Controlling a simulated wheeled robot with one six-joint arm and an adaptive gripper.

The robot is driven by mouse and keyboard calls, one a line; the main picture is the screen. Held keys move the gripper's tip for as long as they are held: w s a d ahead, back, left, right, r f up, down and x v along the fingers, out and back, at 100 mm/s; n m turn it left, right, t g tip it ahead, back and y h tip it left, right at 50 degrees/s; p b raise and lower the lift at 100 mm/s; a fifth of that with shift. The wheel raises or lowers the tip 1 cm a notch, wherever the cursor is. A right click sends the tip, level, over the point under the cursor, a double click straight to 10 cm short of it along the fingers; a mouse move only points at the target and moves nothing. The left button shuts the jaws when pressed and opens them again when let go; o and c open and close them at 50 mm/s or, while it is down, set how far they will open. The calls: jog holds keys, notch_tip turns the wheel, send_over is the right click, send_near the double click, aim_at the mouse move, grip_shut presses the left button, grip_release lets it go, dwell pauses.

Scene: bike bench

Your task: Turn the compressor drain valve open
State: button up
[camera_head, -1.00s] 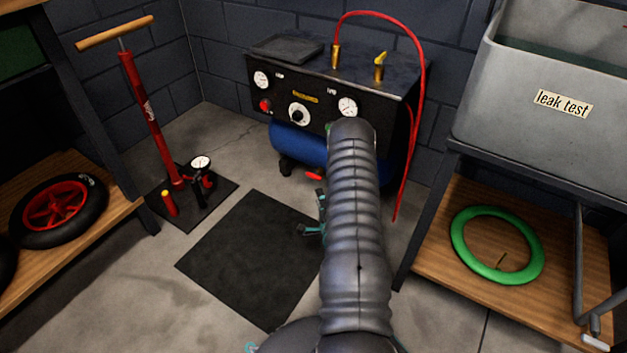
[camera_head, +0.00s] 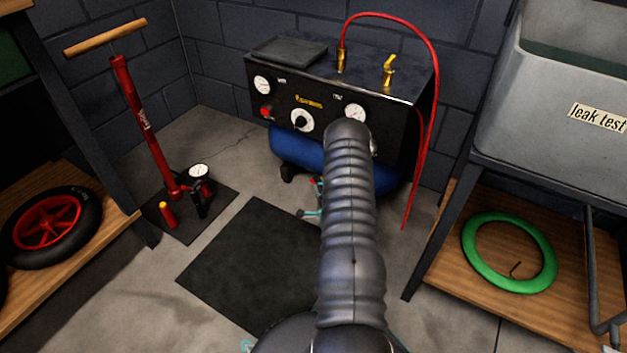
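The compressor has a black panel box (camera_head: 325,98) over a blue tank (camera_head: 300,149), and stands against the back wall. A small red handle (camera_head: 312,181), which looks like the drain valve lever, shows low under the tank at the left edge of my arm. My arm covers the rest of the valve. My gripper (camera_head: 314,200) is mostly hidden behind my arm.
A black mat (camera_head: 250,265) lies on the floor before the compressor. A red floor pump (camera_head: 143,120) stands at left. A bench (camera_head: 455,225) with a green ring (camera_head: 470,255) and a grey tank (camera_head: 560,110) is at right. A red hose (camera_head: 432,90) hangs right of the compressor.

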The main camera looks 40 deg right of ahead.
jog(key=shift+w+d, duration=0.25)
jog(key=shift+w, duration=0.3)
jog(key=shift+d, duration=0.1)
grip_shut()
grip_release()
jog(key=shift+s, duration=0.1)
jog(key=v, duration=0.7)
jog(key=shift+s, duration=0.15)
